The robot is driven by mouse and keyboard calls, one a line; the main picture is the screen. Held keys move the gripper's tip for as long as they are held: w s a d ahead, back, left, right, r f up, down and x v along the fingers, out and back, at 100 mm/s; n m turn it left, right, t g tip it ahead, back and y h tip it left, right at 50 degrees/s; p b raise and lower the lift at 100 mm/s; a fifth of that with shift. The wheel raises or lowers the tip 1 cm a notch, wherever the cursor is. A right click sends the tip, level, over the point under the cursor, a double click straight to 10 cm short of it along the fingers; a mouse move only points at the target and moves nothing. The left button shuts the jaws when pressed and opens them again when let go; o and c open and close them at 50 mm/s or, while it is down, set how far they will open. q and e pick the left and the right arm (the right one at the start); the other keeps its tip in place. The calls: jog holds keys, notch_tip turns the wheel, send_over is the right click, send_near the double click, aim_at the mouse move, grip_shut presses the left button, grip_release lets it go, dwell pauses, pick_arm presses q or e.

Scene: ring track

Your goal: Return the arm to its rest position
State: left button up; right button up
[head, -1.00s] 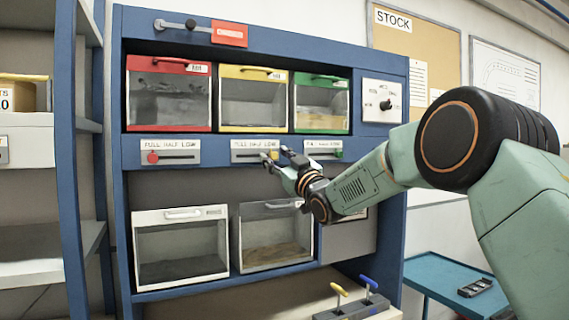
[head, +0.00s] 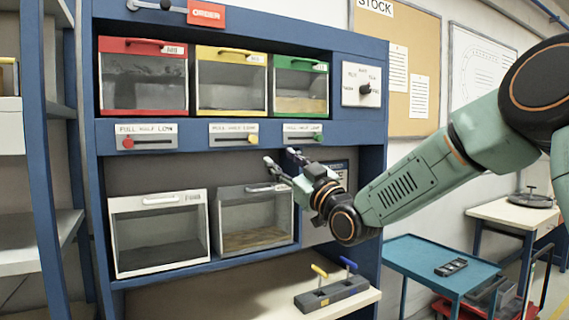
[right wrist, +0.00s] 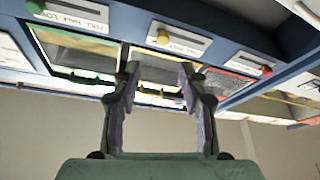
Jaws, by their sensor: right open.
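My right arm is pale green with a black and orange joint and comes in from the right in the head view. Its gripper (head: 279,156) is open and empty in front of the blue shelf (head: 345,135), just below the slider strip. In the right wrist view the two fingers (right wrist: 158,72) stand apart with nothing between them, beneath the bins and sliders. The yellow slider knob (head: 253,139) and green slider knob (head: 318,137) sit at the right of their slots; the red slider knob (head: 128,143) sits at the left. My left gripper is not in view.
Red (head: 142,80), yellow (head: 231,82) and green (head: 300,88) bins fill the upper shelf. Two clear-fronted bins (head: 160,235) stand below. A rotary dial (head: 362,86) is at right. A blue table (head: 415,262) and a block with two handles (head: 330,293) lie lower right.

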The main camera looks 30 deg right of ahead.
jog(key=shift+a, duration=0.15)
dwell(0.3)
jog(key=s+a+f+m+g+h+b, duration=0.1)
jog(key=s+a+f+m+g+b, duration=0.15)
jog(key=f, duration=1.05)
jog(key=s+a+f+m+g+b, duration=0.15)
jog(key=s+f+g, duration=0.25)
jog(key=f, duration=1)
jog(key=s+a+f+m+g+h+b, duration=0.1)
jog(key=s+a+f+m+g+b, duration=0.2)
jog(key=f, duration=1)
jog(key=s+a+f+n+g+h+b, duration=0.1)
jog(key=s+f+g+b, duration=0.9)
jog(key=s+f, duration=2.6)
jog(key=shift+s+a+f+g, duration=0.3)
jog(key=shift+s+a+g, duration=0.3)
jog(key=shift+g, duration=0.65)
